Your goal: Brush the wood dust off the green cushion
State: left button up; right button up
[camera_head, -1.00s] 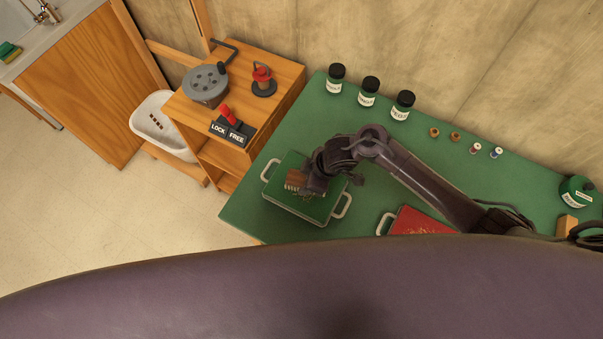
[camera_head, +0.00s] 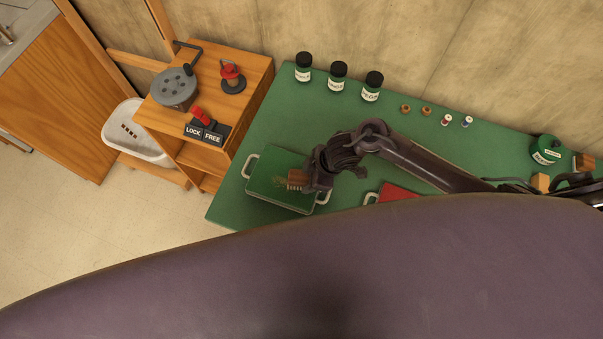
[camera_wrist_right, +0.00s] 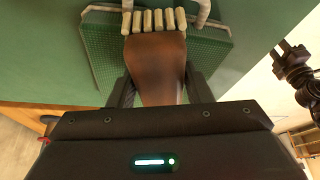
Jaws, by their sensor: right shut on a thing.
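The green cushion (camera_head: 262,177), a flat green pad with pale handles at its ends, lies on the green table. A small brownish patch that looks like wood dust (camera_head: 280,182) shows on it, left of the brush. My right gripper (camera_head: 310,181) is over the cushion's right part, shut on a brush (camera_head: 297,179) with a brown handle. In the right wrist view the brush (camera_wrist_right: 155,65) points away from the gripper, its pale bristle tufts over the cushion (camera_wrist_right: 102,45). I cannot tell whether the bristles touch it. My left gripper is not in view.
A red pad (camera_head: 396,191) lies right of the cushion, partly hidden. Several dark-capped jars (camera_head: 338,77) and small spools stand along the table's back. A wooden cabinet (camera_head: 245,80) with a LOCK/FREE switch (camera_head: 206,128) stands at left. The table between jars and cushion is clear.

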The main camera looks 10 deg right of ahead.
aim_at(299, 178)
jog(key=shift+s+d, duration=0.15)
jog(key=shift+s, duration=0.15)
jog(key=shift+s+a, duration=0.45)
jog(key=shift+w+a, duration=0.5)
jog(key=shift+a, duration=0.2)
jog(key=shift+w+a, duration=0.5)
jog(key=shift+a, duration=0.2)
jog(key=shift+w+a, duration=0.55)
jog(key=shift+a, duration=0.2)
jog(key=shift+w+a, duration=0.5)
jog(key=shift+a, duration=0.25)
jog(key=shift+w+a+f+b, duration=0.1)
jog(key=shift+w+a+b, duration=0.4)
jog(key=shift+a, duration=0.4)
jog(key=shift+w+a+b, duration=0.3)
jog(key=shift+w+a, duration=0.3)
jog(key=shift+a, duration=0.3)
jog(key=shift+w+a, duration=0.8)
jog(key=shift+a, duration=0.25)
jog(key=shift+d, duration=0.1)
